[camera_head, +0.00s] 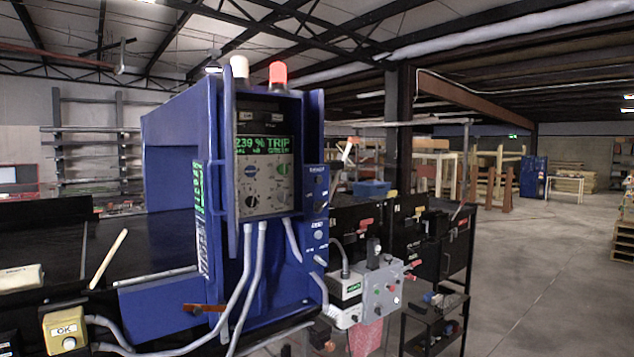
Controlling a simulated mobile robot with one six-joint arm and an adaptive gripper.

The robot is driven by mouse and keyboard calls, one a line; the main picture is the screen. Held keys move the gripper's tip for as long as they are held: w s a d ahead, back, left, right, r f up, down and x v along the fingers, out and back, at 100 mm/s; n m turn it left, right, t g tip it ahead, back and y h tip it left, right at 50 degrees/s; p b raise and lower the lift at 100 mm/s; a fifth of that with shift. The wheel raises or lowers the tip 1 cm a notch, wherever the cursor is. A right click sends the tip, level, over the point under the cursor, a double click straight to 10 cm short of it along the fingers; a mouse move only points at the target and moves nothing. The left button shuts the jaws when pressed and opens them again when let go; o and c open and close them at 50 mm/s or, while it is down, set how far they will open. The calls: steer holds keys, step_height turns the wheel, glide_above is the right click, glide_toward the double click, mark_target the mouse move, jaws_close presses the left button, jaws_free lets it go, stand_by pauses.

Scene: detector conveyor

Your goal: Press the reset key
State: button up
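The detector's control panel (266,192) is a grey face set in a blue housing (215,130), left of centre. Its green-lit display (263,145) reads "239 % TRIP", with a smaller second line. Below it are a blue control (250,170), a green control (282,169), a white one (252,201) and a dark one (283,198). A blue side plate (317,210) carries more small buttons. The labels are too small to read, so I cannot tell which is the reset key. My gripper is not in view.
A red lamp (278,74) and a white lamp (239,68) top the housing. Grey cables hang in front. A yellow OK button box (65,330) is at lower left. A grey control box (382,288) stands right of the housing. Open floor (540,270) lies at right.

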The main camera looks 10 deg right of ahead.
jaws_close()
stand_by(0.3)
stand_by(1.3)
